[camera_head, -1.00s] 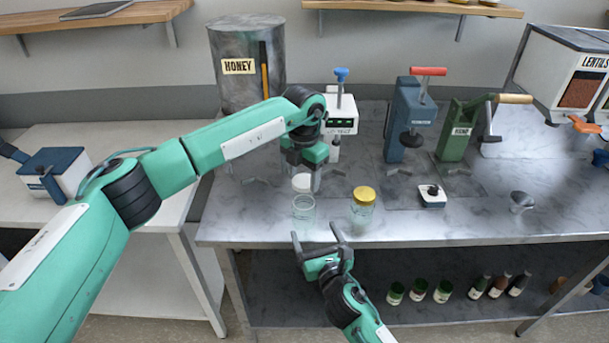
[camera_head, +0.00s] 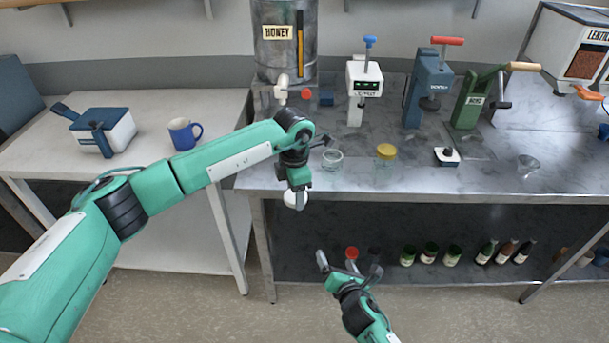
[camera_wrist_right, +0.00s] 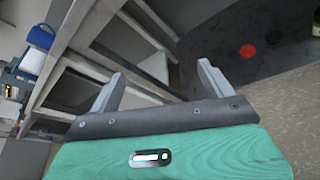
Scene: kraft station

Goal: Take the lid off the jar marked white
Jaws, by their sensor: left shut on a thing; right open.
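An open glass jar (camera_head: 332,161) stands near the front edge of the metal table, with no lid on it. Any marking on it is too small to read. My left gripper (camera_head: 297,196) is shut on a white lid (camera_head: 291,200), held in front of the table's edge, left of the jar and apart from it. A second glass jar (camera_head: 385,171) with a yellow lid (camera_head: 387,151) stands to the right. My right gripper (camera_head: 350,267) is open and empty in front of the lower shelf; its spread fingers also show in the right wrist view (camera_wrist_right: 162,88).
A side table (camera_head: 60,165) at left holds a blue mug (camera_head: 184,134). Bottles stand on the lower shelf (camera_head: 320,225).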

